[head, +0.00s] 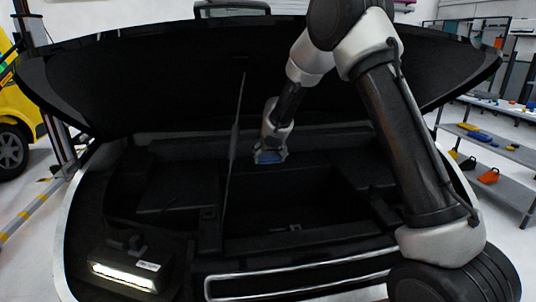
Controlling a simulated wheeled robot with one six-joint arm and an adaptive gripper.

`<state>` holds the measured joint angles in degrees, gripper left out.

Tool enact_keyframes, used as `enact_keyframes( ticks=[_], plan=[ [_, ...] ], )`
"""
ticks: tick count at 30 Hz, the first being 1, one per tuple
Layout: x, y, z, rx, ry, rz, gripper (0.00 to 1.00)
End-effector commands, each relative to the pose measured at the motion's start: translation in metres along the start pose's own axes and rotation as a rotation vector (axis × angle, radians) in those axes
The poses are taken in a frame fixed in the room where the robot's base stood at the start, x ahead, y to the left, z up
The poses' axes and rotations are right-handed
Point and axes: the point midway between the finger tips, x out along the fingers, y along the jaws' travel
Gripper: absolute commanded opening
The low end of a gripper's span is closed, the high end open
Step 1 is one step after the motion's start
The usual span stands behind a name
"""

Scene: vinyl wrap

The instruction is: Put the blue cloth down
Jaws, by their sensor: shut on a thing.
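My gripper (270,157) is above the dark open compartment of the car, near its middle. It is shut on the blue cloth (268,158), which shows as a small blue patch between the fingers. Most of the cloth is hidden by the gripper or too small to make out. I cannot tell whether the cloth touches anything below.
The raised dark lid (160,85) spans above the compartment. A thin upright rod (235,140) stands just left of my gripper. A lit work lamp (125,270) sits at the front left. Shelves (490,150) with coloured items stand at the right.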

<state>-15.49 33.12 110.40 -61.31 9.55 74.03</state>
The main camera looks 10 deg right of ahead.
Motion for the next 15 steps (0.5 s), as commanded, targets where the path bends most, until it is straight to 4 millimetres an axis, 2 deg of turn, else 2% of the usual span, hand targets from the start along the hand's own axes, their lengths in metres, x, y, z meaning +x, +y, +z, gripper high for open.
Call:
enact_keyframes(
  ticks=[2,5,8,11,15],
  plan=[
    [0.003,-0.001,0.004,-0.011,-0.003,-0.006,0.62],
    [0.023,-0.005,0.008,-0.063,-0.010,-0.034,0.62],
    [0.061,-0.011,0.014,-0.168,-0.020,-0.090,0.62],
    [0.109,-0.019,0.026,-0.299,-0.026,-0.168,0.62],
    [0.167,-0.029,0.050,-0.471,-0.023,-0.282,0.62]
  ],
)
